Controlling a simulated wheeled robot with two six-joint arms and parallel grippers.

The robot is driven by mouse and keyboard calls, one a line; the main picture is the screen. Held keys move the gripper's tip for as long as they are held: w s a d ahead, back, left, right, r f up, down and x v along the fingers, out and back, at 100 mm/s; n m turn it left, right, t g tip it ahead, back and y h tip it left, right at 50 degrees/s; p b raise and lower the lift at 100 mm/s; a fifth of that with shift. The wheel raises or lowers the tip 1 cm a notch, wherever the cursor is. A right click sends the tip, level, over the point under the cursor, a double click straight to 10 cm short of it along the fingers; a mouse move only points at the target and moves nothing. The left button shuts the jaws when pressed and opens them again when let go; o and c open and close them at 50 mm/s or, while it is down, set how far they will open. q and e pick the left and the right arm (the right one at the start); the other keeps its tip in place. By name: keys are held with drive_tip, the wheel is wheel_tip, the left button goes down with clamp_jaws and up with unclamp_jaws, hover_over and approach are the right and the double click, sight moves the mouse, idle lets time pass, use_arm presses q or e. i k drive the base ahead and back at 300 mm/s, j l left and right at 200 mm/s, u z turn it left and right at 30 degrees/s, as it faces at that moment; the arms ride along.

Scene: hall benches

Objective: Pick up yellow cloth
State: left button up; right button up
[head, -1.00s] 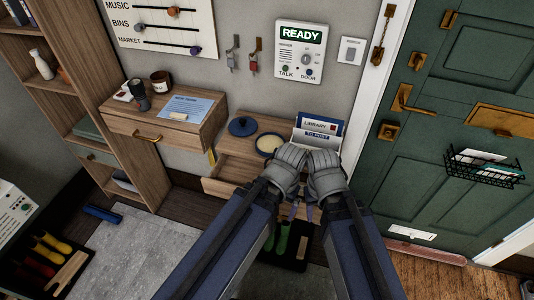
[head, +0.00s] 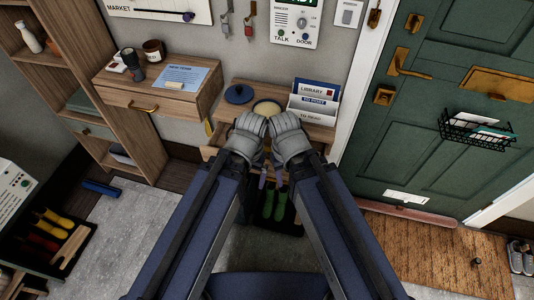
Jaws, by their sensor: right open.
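A thin yellow strip (head: 208,127), perhaps the edge of the yellow cloth, shows at the left side of the small wooden bench (head: 228,112). Most of it is hidden, so I cannot tell its full shape. My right gripper (head: 281,177) is open and hangs in front of the bench, right of the strip. My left gripper (head: 262,178) is close beside it, with its jaws mostly hidden by my own arm. Neither gripper is seen touching the strip.
On the bench are a blue lid (head: 238,93), a pale round dish (head: 267,107) and a letter rack (head: 312,103). Green boots (head: 273,204) stand on a dark tray below. A drawer unit (head: 157,88) is at left, a green door (head: 440,130) at right.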

sight(268, 150)
drive_tip(key=i, duration=0.4)
drive_tip(key=k+j+z, duration=0.1)
drive_tip(key=j+z, duration=0.25)
drive_tip(key=k+j+z, duration=0.1)
drive_tip(key=z, duration=0.25)
drive_tip(key=k+j+z, duration=0.15)
drive_tip(key=z, duration=0.2)
